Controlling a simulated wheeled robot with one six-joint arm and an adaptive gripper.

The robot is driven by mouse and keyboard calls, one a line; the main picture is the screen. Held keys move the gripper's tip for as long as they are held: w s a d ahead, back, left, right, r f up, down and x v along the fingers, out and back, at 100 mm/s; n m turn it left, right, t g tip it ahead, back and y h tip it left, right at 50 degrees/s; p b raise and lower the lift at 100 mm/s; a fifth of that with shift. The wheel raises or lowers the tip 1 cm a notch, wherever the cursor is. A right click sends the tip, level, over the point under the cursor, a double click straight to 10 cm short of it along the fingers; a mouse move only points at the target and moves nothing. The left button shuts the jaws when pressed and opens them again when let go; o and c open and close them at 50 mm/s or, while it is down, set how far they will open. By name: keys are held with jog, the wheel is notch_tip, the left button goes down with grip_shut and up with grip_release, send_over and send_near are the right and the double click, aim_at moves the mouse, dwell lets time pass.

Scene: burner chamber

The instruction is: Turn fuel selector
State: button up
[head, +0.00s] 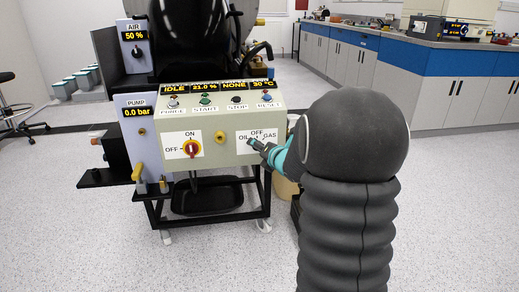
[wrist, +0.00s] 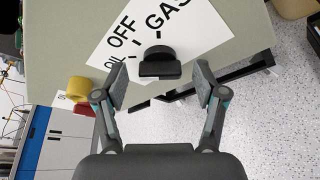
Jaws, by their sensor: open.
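The fuel selector is a black knob (wrist: 160,66) on a white label with the words OIL, OFF and GAS. In the head view its label (head: 257,134) is at the right of the front panel, and my gripper (head: 262,147) covers most of the knob. In the wrist view my gripper (wrist: 160,84) is open, with one pad on each side of the knob and a visible gap on both sides. The knob's grip bar lies across the picture, roughly from pad to pad. Which word it points to I cannot tell.
Buttons labelled PURGE, START, STOP and RESET line the panel top (head: 220,98). Blue and white cabinets (head: 440,75) stand behind; the speckled floor is open at the front.

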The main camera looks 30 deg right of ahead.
jog(key=shift+w+f, duration=0.1)
jog(key=shift+w, duration=0.15)
jog(key=c, duration=1.1)
jog(key=shift+c, duration=0.2)
